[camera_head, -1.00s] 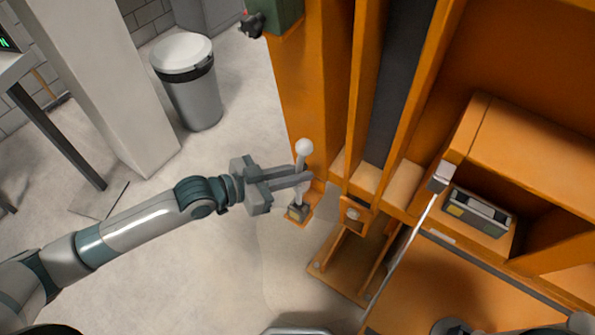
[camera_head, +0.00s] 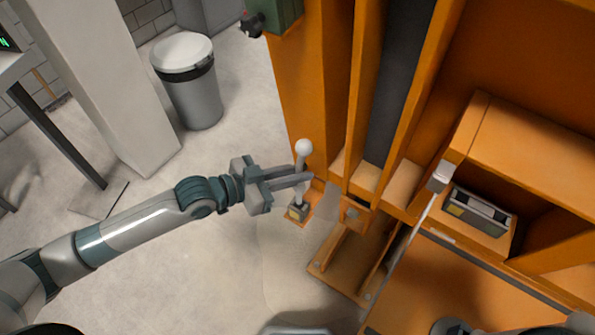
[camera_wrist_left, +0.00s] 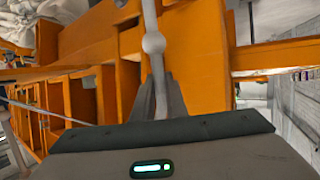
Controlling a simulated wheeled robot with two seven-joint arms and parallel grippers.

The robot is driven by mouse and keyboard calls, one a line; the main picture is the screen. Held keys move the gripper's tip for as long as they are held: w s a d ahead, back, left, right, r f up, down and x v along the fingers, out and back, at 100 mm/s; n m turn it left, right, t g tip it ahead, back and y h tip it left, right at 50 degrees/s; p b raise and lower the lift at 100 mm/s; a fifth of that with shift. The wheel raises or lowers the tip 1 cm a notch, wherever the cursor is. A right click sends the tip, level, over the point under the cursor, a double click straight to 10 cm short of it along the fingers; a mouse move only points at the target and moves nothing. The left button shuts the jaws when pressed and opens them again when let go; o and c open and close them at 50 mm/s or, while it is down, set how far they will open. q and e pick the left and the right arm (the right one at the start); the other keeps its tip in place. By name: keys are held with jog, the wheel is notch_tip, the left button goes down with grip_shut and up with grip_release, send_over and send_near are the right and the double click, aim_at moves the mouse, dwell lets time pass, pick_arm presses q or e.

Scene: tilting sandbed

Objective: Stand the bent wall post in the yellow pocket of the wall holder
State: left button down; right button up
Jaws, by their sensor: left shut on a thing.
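My left gripper (camera_head: 303,180) is shut on a pale rod with a white ball (camera_head: 304,147) on it. The rod and ball also show in the left wrist view (camera_wrist_left: 153,42), between and beyond the fingers. The rod's lower end meets a small grey block with a yellowish mark (camera_head: 298,211) on an orange plate; I cannot tell whether the rod is the bent wall post. A grey slotted box (camera_head: 487,216) with a yellow patch sits in an orange recess at the right and may be the wall holder.
The orange frame (camera_head: 305,85) stands close behind the held rod. A thin pale bar with a grey end block (camera_head: 440,178) slants between rod and box. A grey bin (camera_head: 190,90) stands at the upper left. Floor (camera_head: 200,265) at the lower left is clear.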

aim_at(294, 191)
pick_arm(q)
jog(key=shift+f+b, duration=1.8)
jog(key=shift+f, duration=0.7)
jog(key=shift+a+f, duration=0.15)
jog(key=shift+f, duration=0.15)
jog(key=shift+s+a+f+b, duration=0.1)
jog(key=shift+a+f+b, duration=0.15)
jog(key=shift+f+b, duration=0.4)
jog(key=shift+a+f+b, duration=0.1)
jog(key=shift+f+b, duration=0.1)
jog(key=shift+b, duration=0.1)
jog(key=shift+a+f, duration=0.1)
jog(key=shift+f, duration=0.1)
jog(key=shift+r, duration=0.2)
jog(key=shift+d+r+p, duration=0.3)
jog(key=shift+r+p, duration=0.3)
jog(key=shift+r, duration=0.05)
jog(key=shift+d+r+p, duration=0.3)
jog(key=shift+r+p, duration=0.25)
jog(key=shift+r, duration=0.05)
jog(key=shift+r+p, duration=1.45)
jog(key=shift+r, duration=0.25)
